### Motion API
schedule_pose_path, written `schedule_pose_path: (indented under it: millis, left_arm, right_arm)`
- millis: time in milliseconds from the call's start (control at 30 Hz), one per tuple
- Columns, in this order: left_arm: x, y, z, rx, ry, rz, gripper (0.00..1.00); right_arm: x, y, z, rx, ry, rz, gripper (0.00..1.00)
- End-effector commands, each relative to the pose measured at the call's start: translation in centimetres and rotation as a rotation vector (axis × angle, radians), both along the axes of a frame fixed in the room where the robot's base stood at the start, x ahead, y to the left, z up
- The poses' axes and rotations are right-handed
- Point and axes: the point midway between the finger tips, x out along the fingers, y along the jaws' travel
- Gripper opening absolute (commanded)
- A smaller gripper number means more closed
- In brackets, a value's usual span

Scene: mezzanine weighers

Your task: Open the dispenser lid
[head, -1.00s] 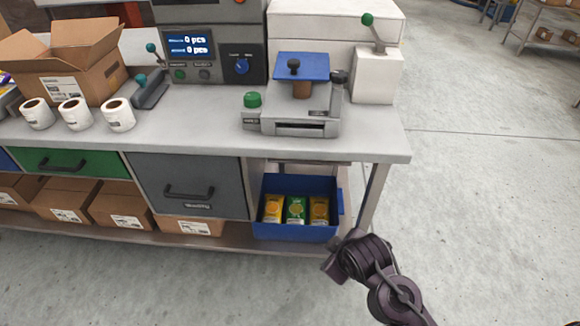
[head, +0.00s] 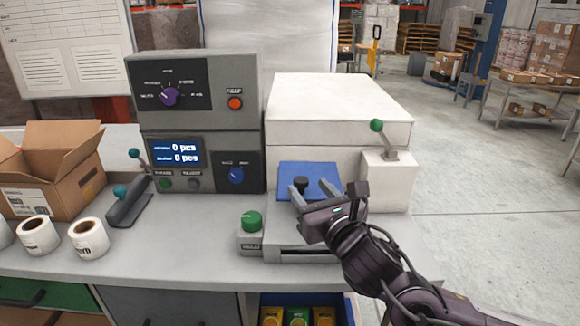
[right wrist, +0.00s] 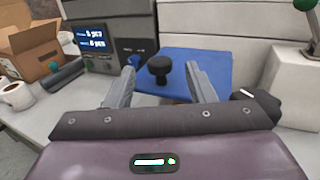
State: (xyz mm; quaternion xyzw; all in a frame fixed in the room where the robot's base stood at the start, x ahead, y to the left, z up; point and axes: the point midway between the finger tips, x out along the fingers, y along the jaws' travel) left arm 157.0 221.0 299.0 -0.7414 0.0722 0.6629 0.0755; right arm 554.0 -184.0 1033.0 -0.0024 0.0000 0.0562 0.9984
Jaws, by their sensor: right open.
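A blue square plate (head: 316,170) with a black knob (right wrist: 159,70) on top sits on the small grey device at the bench's front right; I take it for the dispenser lid. It looks closed down flat, though its far edge is the clearest part. My right gripper (head: 307,186) is open above the plate. In the right wrist view its two fingers (right wrist: 160,78) stand on either side of the knob, apart from it. I cannot tell whether they touch the plate. My gripper and arm hide the device's right part. My left gripper is not in view.
A green button (head: 251,221) stands left of the device. Behind are a white box (head: 335,98) and a lever with a green ball (head: 376,126). The grey control unit (head: 195,115) stands left. Label rolls (head: 88,238) and a cardboard box (head: 50,172) are further left.

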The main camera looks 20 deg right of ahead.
Motion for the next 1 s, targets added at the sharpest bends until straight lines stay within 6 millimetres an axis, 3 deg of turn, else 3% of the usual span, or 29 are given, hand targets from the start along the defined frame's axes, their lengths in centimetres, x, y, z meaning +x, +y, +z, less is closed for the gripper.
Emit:
schedule_pose_path:
  millis: [400,800,1000]
  left_arm:
    - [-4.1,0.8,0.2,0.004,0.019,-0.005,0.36]
    - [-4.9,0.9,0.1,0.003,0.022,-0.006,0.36]
    - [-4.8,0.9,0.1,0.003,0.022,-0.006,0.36]
  right_arm:
    - [6.1,0.7,0.2,0.005,0.002,-0.001,0.50]
    - [7.2,0.9,-0.1,0.004,0.003,0.000,0.50]
    - [7.2,0.9,0.0,0.005,0.003,0.000,0.26]
